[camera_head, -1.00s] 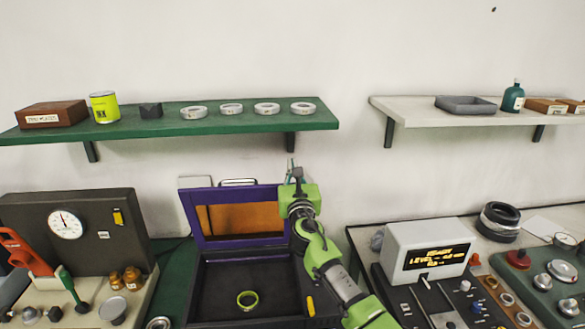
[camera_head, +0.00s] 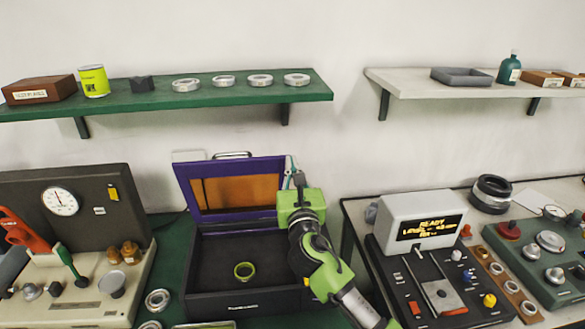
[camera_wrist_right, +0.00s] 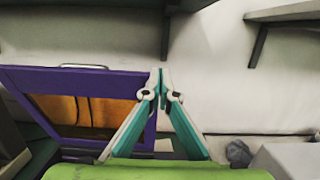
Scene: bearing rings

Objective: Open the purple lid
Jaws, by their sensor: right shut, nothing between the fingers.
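The purple lid (camera_head: 234,208) stands raised and open at the back of a black box (camera_head: 243,301), with an orange-brown panel in its frame. The lid also shows at the left of the right wrist view (camera_wrist_right: 78,138). My left gripper is not in view.
A green shelf (camera_head: 230,97) with several metal rings hangs above the box. A white shelf (camera_head: 425,90) is at the right. A gauge panel (camera_head: 95,208) stands left, and a control console (camera_head: 425,232) stands right of my arm.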

